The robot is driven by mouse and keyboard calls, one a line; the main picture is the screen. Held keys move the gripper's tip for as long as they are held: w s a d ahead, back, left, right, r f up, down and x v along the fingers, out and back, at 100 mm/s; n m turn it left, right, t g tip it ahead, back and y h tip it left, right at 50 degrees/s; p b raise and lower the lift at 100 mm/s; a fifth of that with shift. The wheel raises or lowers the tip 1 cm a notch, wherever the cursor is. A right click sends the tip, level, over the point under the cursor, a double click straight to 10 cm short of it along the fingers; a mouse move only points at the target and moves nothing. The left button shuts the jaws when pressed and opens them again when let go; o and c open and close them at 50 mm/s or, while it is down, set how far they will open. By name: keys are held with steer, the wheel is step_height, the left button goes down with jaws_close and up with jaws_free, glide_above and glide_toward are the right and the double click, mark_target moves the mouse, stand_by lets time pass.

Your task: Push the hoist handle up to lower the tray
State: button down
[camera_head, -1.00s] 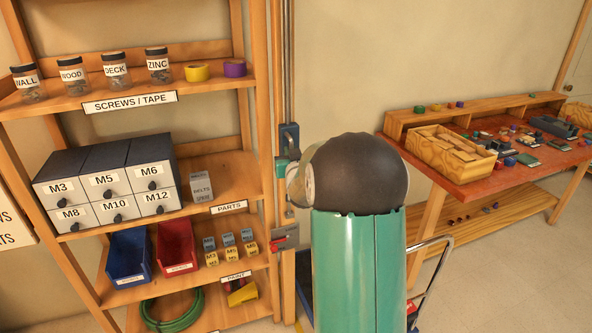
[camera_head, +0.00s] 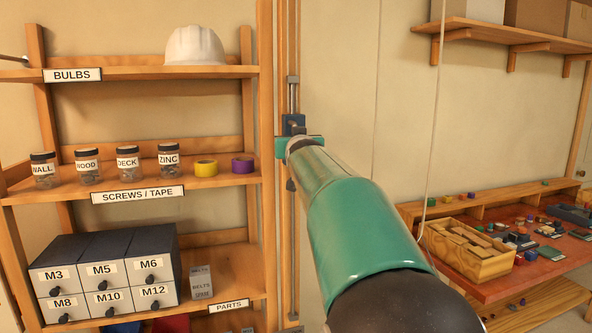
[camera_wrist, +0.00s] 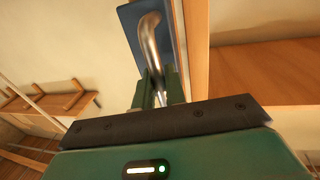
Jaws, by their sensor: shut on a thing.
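The hoist handle (camera_wrist: 150,38) is a bent silver bar on a blue plate (camera_wrist: 132,22) in the wrist view. My gripper (camera_wrist: 158,92) has its green fingers shut around the lower part of the bar. In the head view the blue hoist block (camera_head: 293,121) sits on a vertical metal rail (camera_head: 293,95) along the wooden post, a little above the jar shelf. My gripper (camera_head: 299,143) is just below and in front of the block, and the handle is mostly hidden there. I cannot make out the tray in either view.
The wooden shelf unit with jars (camera_head: 127,160), drawers (camera_head: 105,275) and a white hard hat (camera_head: 194,46) stands close on the left. A thin cord (camera_head: 433,110) hangs to the right. A red workbench (camera_head: 515,285) stands further right, below a wall shelf (camera_head: 500,32).

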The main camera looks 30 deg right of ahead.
steer(key=shift+r, duration=1.5)
steer(key=c, duration=1.6)
jaws_free()
steer(key=shift+w, duration=0.1)
steer(key=shift+o, duration=0.2)
steer(key=shift+f, duration=0.1)
steer(key=shift+a, duration=0.1)
steer(key=v, duration=1.4)
steer(key=shift+f, duration=0.1)
